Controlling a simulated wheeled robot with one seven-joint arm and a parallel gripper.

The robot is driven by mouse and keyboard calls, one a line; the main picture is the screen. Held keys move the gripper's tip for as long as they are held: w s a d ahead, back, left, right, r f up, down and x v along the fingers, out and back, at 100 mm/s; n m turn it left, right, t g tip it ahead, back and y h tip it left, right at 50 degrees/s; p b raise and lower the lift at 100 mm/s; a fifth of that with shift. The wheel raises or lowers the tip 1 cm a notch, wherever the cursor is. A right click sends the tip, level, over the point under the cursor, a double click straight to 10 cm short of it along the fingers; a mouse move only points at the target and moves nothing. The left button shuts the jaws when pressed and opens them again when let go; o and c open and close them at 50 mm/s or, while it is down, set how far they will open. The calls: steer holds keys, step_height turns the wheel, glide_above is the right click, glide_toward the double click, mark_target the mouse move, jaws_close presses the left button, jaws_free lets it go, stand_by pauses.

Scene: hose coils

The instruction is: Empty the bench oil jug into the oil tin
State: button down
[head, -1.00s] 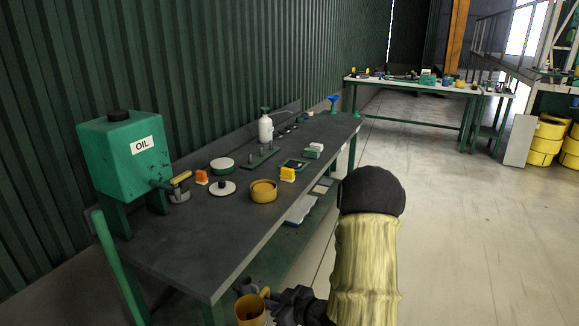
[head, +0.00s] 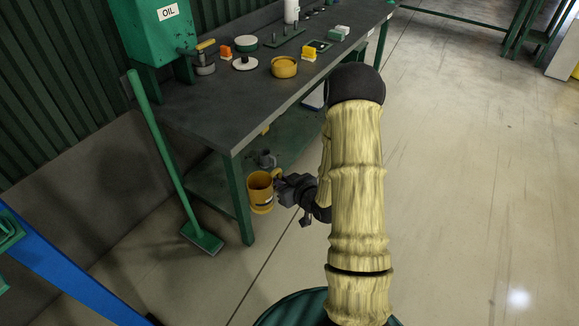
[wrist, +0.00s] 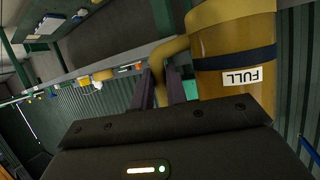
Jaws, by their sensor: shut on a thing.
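An amber-yellow jug (head: 261,194) with a dark band and a "FULL" label hangs in the air beside the bench's front leg, below bench-top height. It looks upright, its open mouth facing up. My gripper (head: 281,182) is shut on its handle from the right. In the wrist view the jug (wrist: 235,50) fills the upper right, and my fingers (wrist: 164,88) close around its curved handle. A green tank marked "OIL" (head: 150,40) stands on the bench's far left end. A low yellow tin (head: 284,67) stands on the bench top; I cannot tell whether it is the oil tin.
The dark bench top (head: 215,105) carries a small grey can (head: 205,66) under the tank's tap, and several small parts. A grey item (head: 263,158) is on the lower shelf behind the jug. A green broom (head: 170,160) leans at the bench's left end.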

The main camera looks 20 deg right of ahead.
steer(key=w+a+f+m+h, duration=0.2)
steer(key=a+f, duration=0.4)
steer(key=f, duration=0.4)
steer(key=shift+w+f+m+t+h, duration=0.2)
steer(key=shift+w+m+t+h, duration=0.15)
steer(key=shift+w+h, duration=0.6)
